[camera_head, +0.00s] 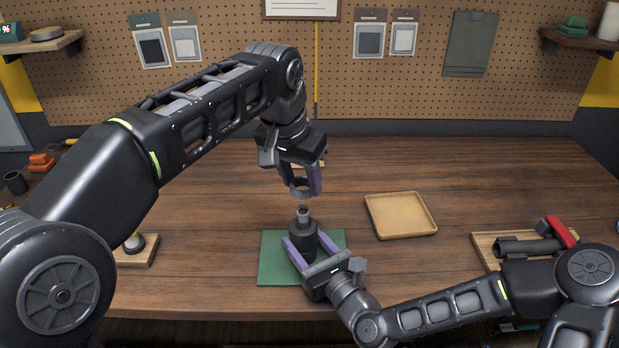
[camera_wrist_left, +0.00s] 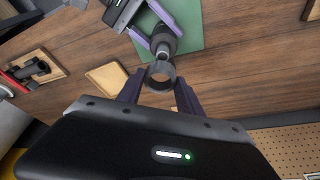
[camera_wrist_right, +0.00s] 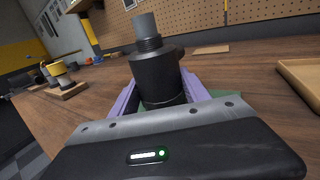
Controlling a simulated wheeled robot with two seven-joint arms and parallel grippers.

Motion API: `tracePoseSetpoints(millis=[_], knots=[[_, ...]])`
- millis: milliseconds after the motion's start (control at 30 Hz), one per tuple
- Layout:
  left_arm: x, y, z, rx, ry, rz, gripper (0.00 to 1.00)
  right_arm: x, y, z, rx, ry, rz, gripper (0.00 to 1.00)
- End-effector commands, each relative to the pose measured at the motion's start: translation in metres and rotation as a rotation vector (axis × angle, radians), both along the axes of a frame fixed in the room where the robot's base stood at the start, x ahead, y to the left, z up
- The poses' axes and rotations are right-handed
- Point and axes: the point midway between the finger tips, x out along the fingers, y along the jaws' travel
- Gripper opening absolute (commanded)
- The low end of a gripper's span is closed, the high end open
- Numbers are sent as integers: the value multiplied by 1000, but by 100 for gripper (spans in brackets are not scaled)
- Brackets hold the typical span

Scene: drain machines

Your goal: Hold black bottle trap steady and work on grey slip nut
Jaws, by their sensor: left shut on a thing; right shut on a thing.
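The black bottle trap (camera_head: 303,238) stands upright on a green mat (camera_head: 275,262), its grey tube and threaded neck bare at the top in the right wrist view (camera_wrist_right: 152,72). My right gripper (camera_head: 305,250) is shut around the trap's body from the front. The grey slip nut (camera_head: 301,189) is a ring held in my left gripper (camera_head: 300,184), above the trap and apart from it. In the left wrist view the nut (camera_wrist_left: 160,76) sits between the fingertips, with the trap's top (camera_wrist_left: 163,50) just beyond it.
An empty tan tray (camera_head: 400,216) lies right of the mat. A wooden tray (camera_head: 486,240) at the far right holds a dark pipe-like part (camera_head: 527,247) and a red-handled item (camera_head: 558,231). A wooden block (camera_head: 140,252) with a round object is at left.

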Motion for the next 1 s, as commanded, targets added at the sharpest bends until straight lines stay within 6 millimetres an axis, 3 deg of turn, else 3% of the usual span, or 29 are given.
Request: tracePoseSetpoints(millis=[33,367,1000], knots=[[0,0,-1,0,0,1,4,-1,-2,-7,-4,17,-1,2],[0,0,-2,0,0,-3,4,-1,-2,-7,-4,16,-1,2],[0,-1,-45,-1,0,-4,4,-1,-2,-7,-5,16,-1,2]])
